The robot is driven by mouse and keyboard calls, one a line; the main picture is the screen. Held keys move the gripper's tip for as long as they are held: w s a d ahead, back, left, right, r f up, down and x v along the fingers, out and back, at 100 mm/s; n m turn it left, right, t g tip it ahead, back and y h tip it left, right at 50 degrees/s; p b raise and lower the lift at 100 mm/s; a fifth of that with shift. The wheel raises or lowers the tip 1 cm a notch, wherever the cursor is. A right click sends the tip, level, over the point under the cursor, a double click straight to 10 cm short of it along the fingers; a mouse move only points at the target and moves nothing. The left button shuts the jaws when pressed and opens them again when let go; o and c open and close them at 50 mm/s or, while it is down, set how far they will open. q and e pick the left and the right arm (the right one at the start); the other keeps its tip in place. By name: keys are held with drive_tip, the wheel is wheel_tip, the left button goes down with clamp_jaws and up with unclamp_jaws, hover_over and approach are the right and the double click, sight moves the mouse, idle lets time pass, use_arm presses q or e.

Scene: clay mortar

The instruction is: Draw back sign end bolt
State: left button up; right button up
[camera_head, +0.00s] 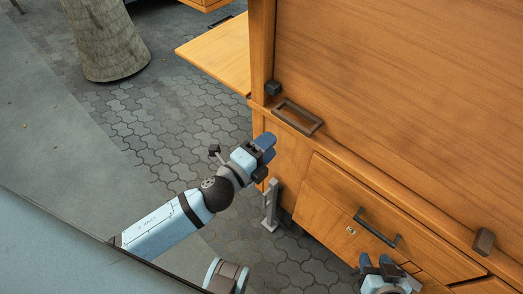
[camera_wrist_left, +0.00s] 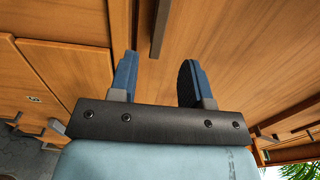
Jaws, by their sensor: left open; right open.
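A wooden cabinet-like stand (camera_head: 380,90) fills the right of the head view. A dark rectangular handle-like frame (camera_head: 297,116) sits on its ledge, with a small dark block (camera_head: 273,88) at the corner post and another block (camera_head: 484,241) far right. I cannot tell which is the sign end bolt. My left gripper (camera_head: 267,144) is open and empty, below and left of the frame, apart from it. In the left wrist view its fingers (camera_wrist_left: 157,75) stand spread, with a dark bar (camera_wrist_left: 160,25) beyond them. My right gripper (camera_head: 378,262) is open at the bottom, near the drawers.
A drawer front (camera_head: 345,215) with a dark bar handle (camera_head: 377,227) is below the ledge. A grey metal post (camera_head: 270,205) stands at the stand's lower corner. A wooden flap (camera_head: 217,58) juts left. A tree trunk (camera_head: 105,38) is at upper left; paving (camera_head: 150,120) between is clear.

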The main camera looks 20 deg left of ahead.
use_arm(q)
drive_tip(key=shift+v, duration=1)
drive_tip(key=s+a+f+n+g+y+p, duration=0.1)
drive_tip(key=s+f+n+g, duration=0.2)
drive_tip(key=s+f+n, duration=0.55)
drive_tip(key=s+a+f+n+g+y, duration=0.25)
drive_tip(key=f+n, duration=0.25)
drive_tip(key=n, duration=0.6)
wheel_tip(320, 180, up, 15)
drive_tip(key=p, duration=1.9)
drive_tip(key=shift+s+a, duration=0.35)
drive_tip(key=shift+s, duration=0.1)
use_arm(e)
wheel_tip(320, 180, up, 15)
drive_tip(key=s+d, duration=0.1)
drive_tip(key=shift+d+h, duration=0.2)
drive_tip(key=shift+h, duration=0.1)
use_arm(q)
drive_tip(key=shift+m+g+h, duration=0.25)
use_arm(e)
drive_tip(key=shift+r, duration=0.3)
